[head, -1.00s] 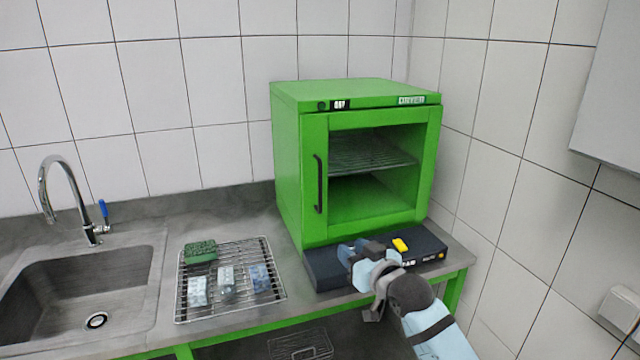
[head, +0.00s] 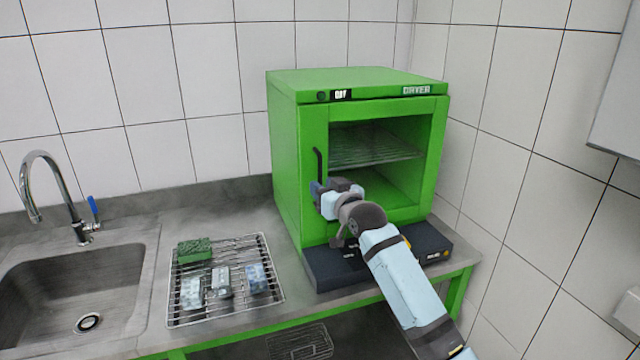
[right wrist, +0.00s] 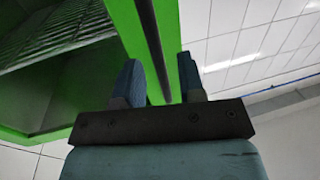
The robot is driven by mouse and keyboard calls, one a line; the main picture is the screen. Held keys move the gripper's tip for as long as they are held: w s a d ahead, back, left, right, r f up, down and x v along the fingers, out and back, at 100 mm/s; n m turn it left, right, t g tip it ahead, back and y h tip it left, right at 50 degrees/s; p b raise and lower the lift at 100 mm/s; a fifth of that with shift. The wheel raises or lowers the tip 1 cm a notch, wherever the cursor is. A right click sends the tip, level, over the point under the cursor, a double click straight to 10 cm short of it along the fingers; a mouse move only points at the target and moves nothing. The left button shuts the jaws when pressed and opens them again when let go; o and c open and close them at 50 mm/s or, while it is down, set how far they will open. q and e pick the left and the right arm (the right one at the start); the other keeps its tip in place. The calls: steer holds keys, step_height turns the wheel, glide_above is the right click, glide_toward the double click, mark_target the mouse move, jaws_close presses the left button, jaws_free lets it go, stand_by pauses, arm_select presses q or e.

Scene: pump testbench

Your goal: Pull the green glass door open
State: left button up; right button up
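The green dryer (head: 285,150) stands on the counter with its glass door (head: 375,212) shut in a green frame. The door's black vertical handle (head: 317,163) is on the door's left side. My right gripper (head: 322,188) is at the lower part of the handle and hides its lower end. In the right wrist view, the gripper (right wrist: 162,75) is open, with the dark handle (right wrist: 153,45) between its two blue fingers, closer to the left one. My left gripper is not in view.
A dark box (head: 435,245) lies in front of the dryer, under my right arm. A wire rack (head: 228,310) with a green block and several greyish blocks is to the left. A sink (head: 75,290) with a tap is farther left. A tiled wall stands close on the right.

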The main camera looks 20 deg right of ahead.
steer(key=shift+x, duration=1.15)
jaws_close()
steer(key=shift+s, duration=0.1)
